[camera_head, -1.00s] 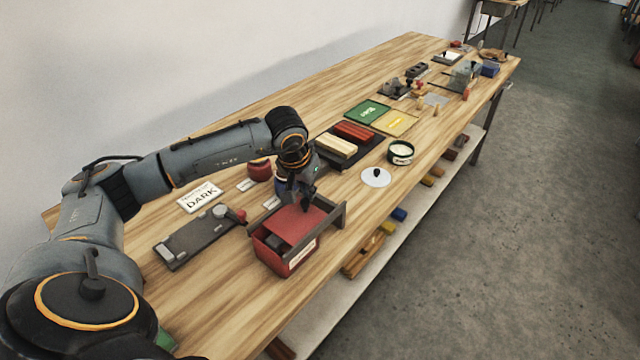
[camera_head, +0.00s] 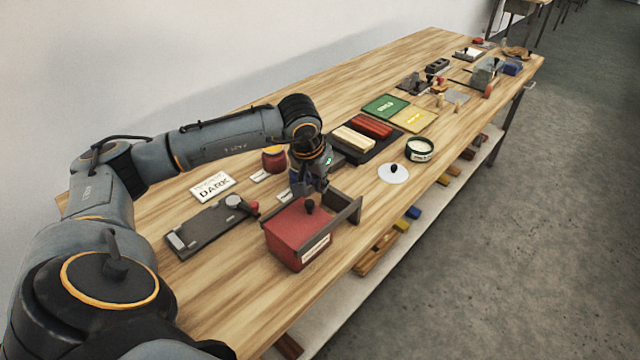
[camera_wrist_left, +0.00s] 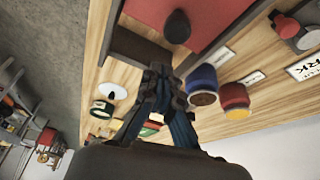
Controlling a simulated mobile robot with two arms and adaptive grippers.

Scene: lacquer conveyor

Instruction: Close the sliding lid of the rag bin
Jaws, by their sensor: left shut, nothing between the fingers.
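The red rag bin (camera_head: 284,252) stands at the front edge of the bench. Its red sliding lid (camera_head: 296,218) lies across the top, and no dark opening shows in the head view. The lid's dark knob (camera_head: 310,205) stands up near the rail end; the wrist view also shows the knob (camera_wrist_left: 178,27) and the red lid (camera_wrist_left: 205,14). My left gripper (camera_wrist_left: 160,76) is shut and empty, beside the knob on the rail side. In the head view, the left gripper (camera_head: 318,187) is just behind the knob; contact cannot be told. My right gripper is not in view.
A dark rail frame (camera_head: 345,208) extends past the bin's right side. A white disc (camera_head: 393,174) and green tin (camera_head: 419,150) stand to the right.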

